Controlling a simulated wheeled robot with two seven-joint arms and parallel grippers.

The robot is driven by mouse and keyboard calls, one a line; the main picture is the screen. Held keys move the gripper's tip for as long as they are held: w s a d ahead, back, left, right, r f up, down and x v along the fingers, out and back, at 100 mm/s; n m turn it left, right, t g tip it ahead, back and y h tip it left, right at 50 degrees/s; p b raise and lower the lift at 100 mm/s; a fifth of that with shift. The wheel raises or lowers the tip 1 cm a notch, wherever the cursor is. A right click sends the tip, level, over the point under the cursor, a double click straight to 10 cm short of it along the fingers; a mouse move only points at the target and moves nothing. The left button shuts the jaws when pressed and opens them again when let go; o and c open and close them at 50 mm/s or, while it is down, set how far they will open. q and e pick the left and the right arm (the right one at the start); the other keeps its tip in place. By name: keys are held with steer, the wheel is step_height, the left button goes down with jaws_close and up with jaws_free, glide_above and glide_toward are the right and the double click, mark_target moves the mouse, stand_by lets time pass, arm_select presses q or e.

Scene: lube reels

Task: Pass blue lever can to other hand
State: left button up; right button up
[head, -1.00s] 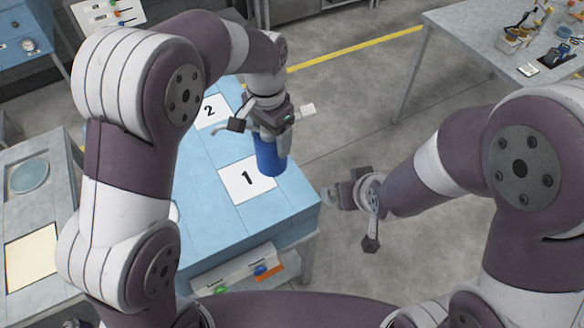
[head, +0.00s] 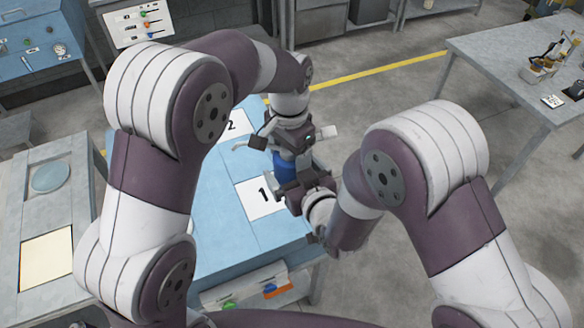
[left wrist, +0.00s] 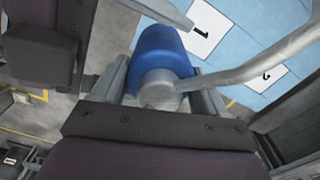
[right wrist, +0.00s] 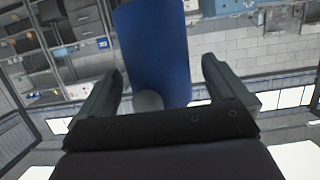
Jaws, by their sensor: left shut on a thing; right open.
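The blue lever can (head: 285,165) is held by my left gripper (head: 290,150) above the blue bench, near the square marked 1. In the left wrist view the can (left wrist: 163,52) has its grey end between the shut fingers (left wrist: 155,88). My right gripper (head: 285,192) has its fingers at the can's side in the head view, hiding part of it. In the right wrist view the blue can body (right wrist: 155,45) stands between the open fingers (right wrist: 165,85), with gaps on both sides. Whether the right fingers touch it is not clear.
The blue bench (head: 220,215) has white squares marked 1 (head: 262,197) and 2 (head: 236,122). A tray with coloured items (head: 250,290) is at its front. A grey table (head: 520,65) with tools stands at the right. A grey bench (head: 50,210) is at the left.

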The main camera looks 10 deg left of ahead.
steer(key=shift+w+a+f, duration=0.2)
steer(key=shift+w+a, duration=0.1)
steer(key=shift+w, duration=0.25)
steer(key=c, duration=1.2)
arm_select(q)
steer(key=o, duration=1.4)
steer(key=shift+s+d, duration=0.1)
arm_select(e)
steer(key=shift+r, duration=0.1)
steer(key=shift+c, duration=0.6)
